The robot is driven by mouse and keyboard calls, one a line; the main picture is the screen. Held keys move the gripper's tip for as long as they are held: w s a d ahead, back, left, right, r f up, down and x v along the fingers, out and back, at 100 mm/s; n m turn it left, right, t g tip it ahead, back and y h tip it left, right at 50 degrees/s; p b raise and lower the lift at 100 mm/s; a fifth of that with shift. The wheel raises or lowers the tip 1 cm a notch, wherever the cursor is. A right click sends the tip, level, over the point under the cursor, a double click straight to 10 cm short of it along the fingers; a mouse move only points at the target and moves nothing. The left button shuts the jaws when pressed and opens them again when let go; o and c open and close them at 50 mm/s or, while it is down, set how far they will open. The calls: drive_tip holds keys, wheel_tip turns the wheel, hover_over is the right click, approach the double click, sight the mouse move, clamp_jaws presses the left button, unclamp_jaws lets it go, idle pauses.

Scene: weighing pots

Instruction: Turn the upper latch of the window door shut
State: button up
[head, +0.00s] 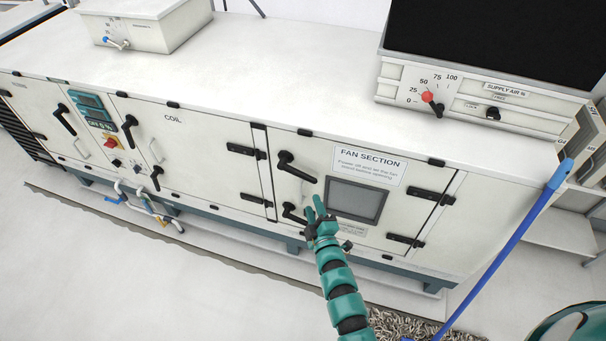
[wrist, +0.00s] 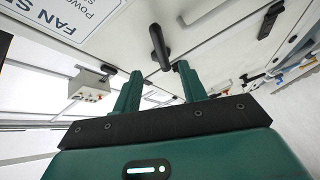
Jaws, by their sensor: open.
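The window door (head: 400,196) is the fan section panel with a dark window (head: 356,200). Its upper latch (head: 297,166) is a black lever that points right and slightly down from its pivot. The lower latch (head: 292,213) is partly hidden behind my gripper. My gripper (head: 318,202) is open and empty, just below the upper latch's free end in the head view. In the wrist view a black lever, apparently the upper latch (wrist: 160,48), is ahead of the gap between my fingertips (wrist: 158,70). I see no clear contact.
Black hinges (head: 431,196) line the door's right side. A blue pole (head: 510,236) leans at the right. Coiled grey material (head: 415,327) lies on the floor below. A control box (head: 490,95) with a red-knobbed lever stands on top of the unit.

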sight(303, 176)
drive_tip(key=p+x, duration=0.3)
drive_tip(key=x, duration=0.9)
drive_tip(key=shift+w+a+r, duration=0.1)
drive_tip(key=shift+w, duration=0.25)
clamp_jaws()
